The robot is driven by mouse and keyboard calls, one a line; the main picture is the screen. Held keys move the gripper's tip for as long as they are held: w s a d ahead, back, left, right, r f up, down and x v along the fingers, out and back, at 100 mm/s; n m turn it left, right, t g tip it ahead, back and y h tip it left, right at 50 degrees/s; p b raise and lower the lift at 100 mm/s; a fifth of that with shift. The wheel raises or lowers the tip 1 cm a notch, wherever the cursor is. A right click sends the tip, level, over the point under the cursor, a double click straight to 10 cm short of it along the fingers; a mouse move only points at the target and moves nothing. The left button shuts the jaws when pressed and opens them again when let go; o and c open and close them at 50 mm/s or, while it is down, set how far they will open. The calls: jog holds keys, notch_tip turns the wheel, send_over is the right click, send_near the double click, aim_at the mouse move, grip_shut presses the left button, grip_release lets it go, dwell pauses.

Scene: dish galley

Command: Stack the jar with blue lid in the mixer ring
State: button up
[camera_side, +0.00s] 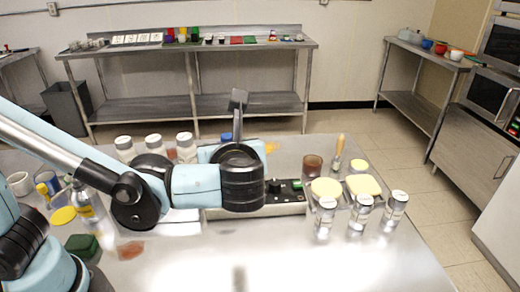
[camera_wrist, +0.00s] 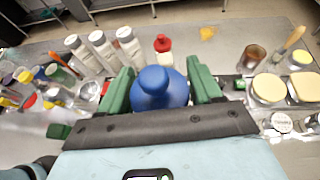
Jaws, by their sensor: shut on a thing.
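In the wrist view my gripper (camera_wrist: 162,82) has its green fingers on either side of the jar with blue lid (camera_wrist: 158,88) and is shut on it. The round blue lid faces the camera and hides the jar's body. In the side view my wrist covers most of the gripper and jar; a bit of blue (camera_side: 226,137) shows just behind it. The mixer (camera_side: 285,197), a low grey unit with a black knobbed panel, stands partly behind my wrist. I cannot make out its ring, nor whether the jar touches anything below.
White-lidded jars (camera_wrist: 102,45) stand left of the held jar, and a red-lidded bottle (camera_wrist: 163,50) stands just beyond it. Yellow-lidded containers (camera_side: 326,189), a brown cup (camera_side: 312,167) and clear jars (camera_side: 362,212) crowd the right. The table front (camera_side: 330,262) is clear.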

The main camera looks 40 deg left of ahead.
jog(key=shift+w+a+f, duration=0.9)
jog(key=shift+a+f, duration=0.6)
jog(key=shift+f, duration=0.2)
jog(key=shift+w+a+f, duration=0.9)
jog(key=shift+a+f, duration=0.55)
jog(key=shift+f, duration=0.3)
jog(key=shift+w+a+f, duration=0.9)
jog(key=shift+a+f, duration=0.6)
jog(key=shift+f, duration=0.2)
jog(key=shift+f, duration=0.3)
jog(key=o, duration=1.3)
jog(key=shift+r, duration=0.4)
jog(key=v, duration=1.2)
